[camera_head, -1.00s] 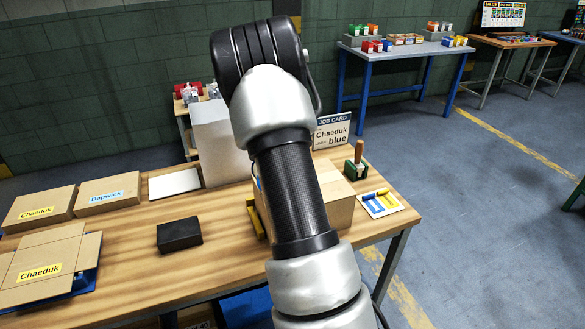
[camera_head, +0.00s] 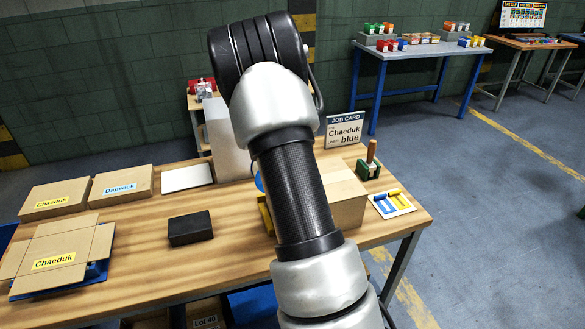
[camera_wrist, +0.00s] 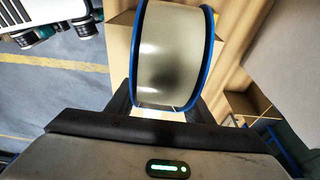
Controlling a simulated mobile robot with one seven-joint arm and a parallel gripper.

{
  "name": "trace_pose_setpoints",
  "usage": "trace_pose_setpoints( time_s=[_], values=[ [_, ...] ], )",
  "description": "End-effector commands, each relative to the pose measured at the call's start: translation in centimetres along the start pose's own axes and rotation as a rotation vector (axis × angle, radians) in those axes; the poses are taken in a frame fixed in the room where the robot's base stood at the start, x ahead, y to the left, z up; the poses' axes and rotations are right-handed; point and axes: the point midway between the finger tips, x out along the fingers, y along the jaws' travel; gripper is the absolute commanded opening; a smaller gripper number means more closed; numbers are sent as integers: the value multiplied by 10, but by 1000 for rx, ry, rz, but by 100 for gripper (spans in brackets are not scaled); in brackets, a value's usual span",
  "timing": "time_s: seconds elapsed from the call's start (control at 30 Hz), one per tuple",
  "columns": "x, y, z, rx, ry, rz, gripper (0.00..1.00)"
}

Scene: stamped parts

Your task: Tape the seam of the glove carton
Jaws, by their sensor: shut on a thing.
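My gripper (camera_wrist: 160,108) is shut on a wide tape roll (camera_wrist: 172,55) with blue rims and a pale tan band, seen in the wrist view. In the head view my arm hides the gripper, and only a blue sliver of the roll (camera_head: 259,183) shows. A plain cardboard carton (camera_head: 347,196) stands behind my arm on the bench. Cardboard (camera_wrist: 119,45) also shows behind the roll in the wrist view. I cannot tell whether roll and carton touch. The carton's seam is hidden. No label saying gloves is readable.
An open-flapped carton labelled Chaeduk (camera_head: 75,238) and a dark block (camera_head: 190,228) are on the bench's left (camera_head: 150,270). Closed cartons, Chaeduk (camera_head: 58,198) and Dapwick (camera_head: 121,184), stand behind. A job card (camera_head: 345,131), a green-based holder (camera_head: 369,168) and a blue-and-yellow tool card (camera_head: 392,204) are right.

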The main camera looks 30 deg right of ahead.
Motion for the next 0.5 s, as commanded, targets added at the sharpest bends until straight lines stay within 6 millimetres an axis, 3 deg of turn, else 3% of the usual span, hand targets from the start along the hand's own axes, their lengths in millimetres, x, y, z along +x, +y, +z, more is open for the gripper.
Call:
trace_pose_setpoints(
  time_s=[0.5],
  values=[
    [-4,1,22,-3,-3,1,24]
  ],
)
